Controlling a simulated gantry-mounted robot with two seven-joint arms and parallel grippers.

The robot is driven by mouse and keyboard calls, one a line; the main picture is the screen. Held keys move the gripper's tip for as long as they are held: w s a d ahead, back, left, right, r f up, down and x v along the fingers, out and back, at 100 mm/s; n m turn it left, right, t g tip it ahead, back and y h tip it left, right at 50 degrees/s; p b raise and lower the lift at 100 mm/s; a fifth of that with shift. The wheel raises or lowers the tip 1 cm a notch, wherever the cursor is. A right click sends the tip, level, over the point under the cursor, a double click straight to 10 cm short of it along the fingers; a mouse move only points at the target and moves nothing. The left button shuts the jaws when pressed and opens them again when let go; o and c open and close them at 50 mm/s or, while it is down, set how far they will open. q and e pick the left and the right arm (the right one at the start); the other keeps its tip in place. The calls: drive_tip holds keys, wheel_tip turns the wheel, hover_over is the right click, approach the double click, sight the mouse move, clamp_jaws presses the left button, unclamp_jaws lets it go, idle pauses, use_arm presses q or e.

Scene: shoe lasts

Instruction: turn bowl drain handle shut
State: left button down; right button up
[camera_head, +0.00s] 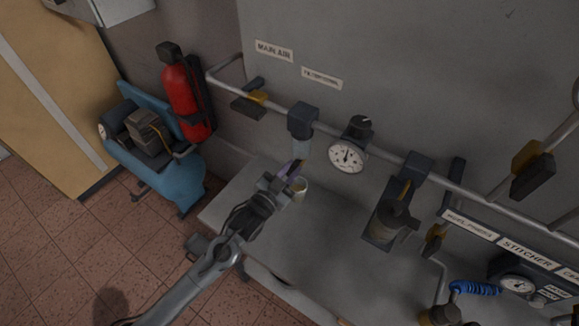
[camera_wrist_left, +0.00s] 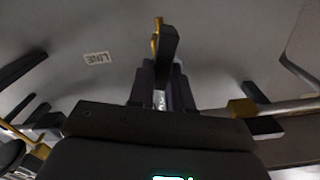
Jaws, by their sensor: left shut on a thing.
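The drain handle (camera_wrist_left: 167,46), a dark lever with a yellow edge, stands up between my fingertips in the left wrist view. In the head view, a small dark and orange part of it shows at the fingertips, under the clear filter bowl (camera_head: 301,146). My left gripper (camera_head: 290,170) has purple fingers and is shut on the handle; the fingers also show in the wrist view (camera_wrist_left: 162,88). The fingers hide most of the handle in the head view, so its exact angle is hard to tell there. My right gripper is not in view.
A small pale cup (camera_head: 300,189) stands on the grey bench (camera_head: 262,228) just beside the gripper. A red extinguisher (camera_head: 186,92) and a blue compressor (camera_head: 160,165) stand left.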

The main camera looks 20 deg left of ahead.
use_arm(q)
drive_tip(key=m+p, duration=0.1)
drive_tip(key=m, duration=0.2)
drive_tip(key=shift+d+m+p, duration=0.2)
drive_tip(key=shift+m+p, duration=0.15)
drive_tip(key=shift+m, duration=0.05)
drive_tip(key=m+p, duration=0.1)
drive_tip(key=m, duration=0.2)
drive_tip(key=f+m+p, duration=0.1)
drive_tip(key=m, duration=0.3)
drive_tip(key=m+p, duration=0.1)
drive_tip(key=m, duration=0.2)
drive_tip(key=shift+s+d+f+p, duration=0.1)
drive_tip(key=shift+d+f+p, duration=0.1)
drive_tip(key=shift+d+p, duration=0.15)
drive_tip(key=shift+f+m, duration=0.1)
drive_tip(key=shift+m, duration=0.3)
drive_tip(key=c, duration=1)
unclamp_jaws()
drive_tip(key=shift+c, duration=0.2)
drive_tip(key=shift+s, duration=0.1)
